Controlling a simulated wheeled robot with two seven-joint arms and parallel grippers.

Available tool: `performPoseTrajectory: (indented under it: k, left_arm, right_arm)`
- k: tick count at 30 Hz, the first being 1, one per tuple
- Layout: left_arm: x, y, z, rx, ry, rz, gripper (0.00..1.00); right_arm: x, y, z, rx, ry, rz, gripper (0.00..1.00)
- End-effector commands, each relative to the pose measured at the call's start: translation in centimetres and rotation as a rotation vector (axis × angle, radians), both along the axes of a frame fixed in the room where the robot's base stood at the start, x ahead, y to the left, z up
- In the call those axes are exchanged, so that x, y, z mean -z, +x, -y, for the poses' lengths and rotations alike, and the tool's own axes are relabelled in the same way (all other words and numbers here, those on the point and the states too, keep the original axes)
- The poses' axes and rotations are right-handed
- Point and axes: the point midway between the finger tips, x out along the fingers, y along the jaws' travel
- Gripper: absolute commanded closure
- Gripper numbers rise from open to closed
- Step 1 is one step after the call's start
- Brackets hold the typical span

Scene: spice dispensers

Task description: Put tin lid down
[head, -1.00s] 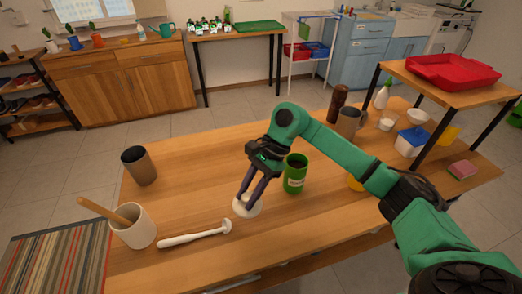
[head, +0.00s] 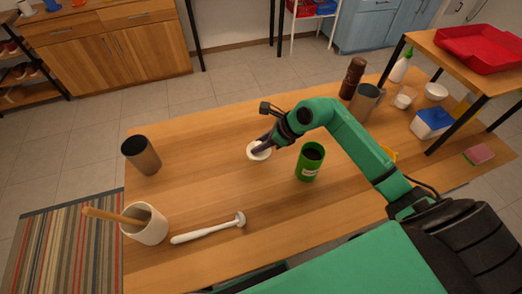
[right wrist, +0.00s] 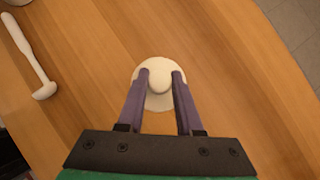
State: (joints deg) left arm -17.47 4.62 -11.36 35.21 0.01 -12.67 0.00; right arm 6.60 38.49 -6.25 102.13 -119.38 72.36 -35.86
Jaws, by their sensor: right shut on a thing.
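The tin lid (head: 257,155) is a white disc with a round knob, at the middle of the table just left of the green tin. My right gripper (head: 263,147) is shut on its knob from above. In the right wrist view the lid (right wrist: 158,101) lies between the two purple fingers of the gripper (right wrist: 160,78), level over bare wood. I cannot tell whether it touches the table or hangs just above it. The green tin (head: 309,164) stands upright and open, with a dark inside. My left gripper is not in view.
A white masher-like tool (head: 208,229) lies in front. A white crock (head: 150,225) with a wooden handle and a dark cup (head: 140,155) stand on the left. A pepper mill (head: 352,78) and a metal mug (head: 366,101) stand behind right. The wood around the lid is clear.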

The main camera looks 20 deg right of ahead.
Motion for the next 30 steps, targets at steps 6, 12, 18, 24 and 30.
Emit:
performPoseTrajectory:
  k: [6, 12, 18, 24, 30]
  left_arm:
    - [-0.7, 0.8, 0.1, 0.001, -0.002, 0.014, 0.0]
    - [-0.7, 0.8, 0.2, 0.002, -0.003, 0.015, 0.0]
    - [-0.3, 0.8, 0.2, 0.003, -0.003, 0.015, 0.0]
    - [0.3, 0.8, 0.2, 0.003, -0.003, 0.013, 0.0]
    - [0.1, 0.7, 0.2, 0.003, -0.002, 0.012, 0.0]
  right_arm:
    - [3.8, 0.0, -0.1, 0.001, 0.005, -0.002, 1.0]
    - [5.4, 0.1, 0.0, -0.001, 0.0, 0.003, 1.0]
    - [5.7, 0.0, 0.0, -0.002, 0.0, 0.002, 1.0]
    - [6.3, 0.0, 0.0, -0.002, 0.0, 0.002, 1.0]
    - [6.1, 0.0, 0.0, -0.002, 0.0, 0.002, 0.35]
